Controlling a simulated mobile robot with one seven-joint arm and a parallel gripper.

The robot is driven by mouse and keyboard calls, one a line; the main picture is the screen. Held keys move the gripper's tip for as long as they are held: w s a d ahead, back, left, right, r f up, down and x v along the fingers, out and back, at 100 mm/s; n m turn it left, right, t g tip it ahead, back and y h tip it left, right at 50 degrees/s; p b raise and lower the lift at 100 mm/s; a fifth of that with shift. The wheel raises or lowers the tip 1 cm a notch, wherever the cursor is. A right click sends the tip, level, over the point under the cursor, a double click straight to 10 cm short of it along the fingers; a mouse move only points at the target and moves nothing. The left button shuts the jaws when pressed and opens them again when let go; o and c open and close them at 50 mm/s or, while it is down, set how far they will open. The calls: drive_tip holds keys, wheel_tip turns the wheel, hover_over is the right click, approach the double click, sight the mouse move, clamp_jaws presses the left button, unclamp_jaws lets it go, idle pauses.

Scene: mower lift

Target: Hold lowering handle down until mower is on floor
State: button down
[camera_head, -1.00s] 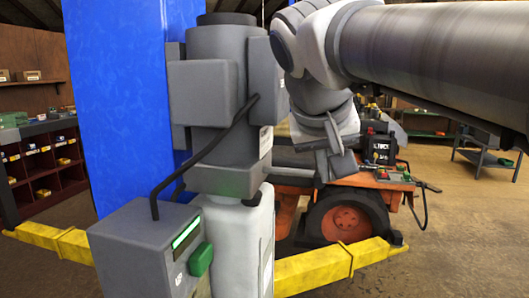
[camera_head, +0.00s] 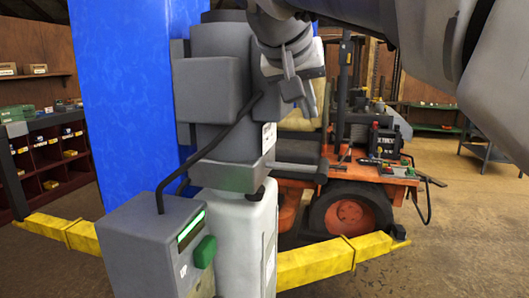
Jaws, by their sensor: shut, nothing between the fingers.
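The grey power unit (camera_head: 213,92) stands against the blue lift column (camera_head: 120,100), with a white tank (camera_head: 238,235) below it. A small dark knob (camera_head: 258,192) shows between the motor block and the tank; I cannot tell whether this is the lowering handle. My gripper (camera_head: 308,110) is at the upper right of the power unit, shut and empty, fingers pointing down. The orange mower (camera_head: 350,215) stands behind the yellow lift arm (camera_head: 335,260). The arm hides the bottom of its wheel, so I cannot tell whether it touches the floor.
A grey control box (camera_head: 150,240) with a green button (camera_head: 205,252) and an "UP" label is at the front left. A black cable (camera_head: 205,150) loops from it to the power unit. Red shelving (camera_head: 50,165) stands at left. Floor at right is open.

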hover_over(323, 163)
drive_tip(key=s+a, duration=0.3)
wheel_tip(323, 163, down, 6)
drive_tip(key=f, duration=0.1)
drive_tip(key=d+f, duration=0.1)
drive_tip(key=f+p, duration=0.1)
drive_tip(key=shift+w+d, duration=0.15)
drive_tip(key=shift+w, duration=0.2)
drive_tip(key=shift+d+f, duration=0.15)
drive_tip(key=shift+f, duration=0.6)
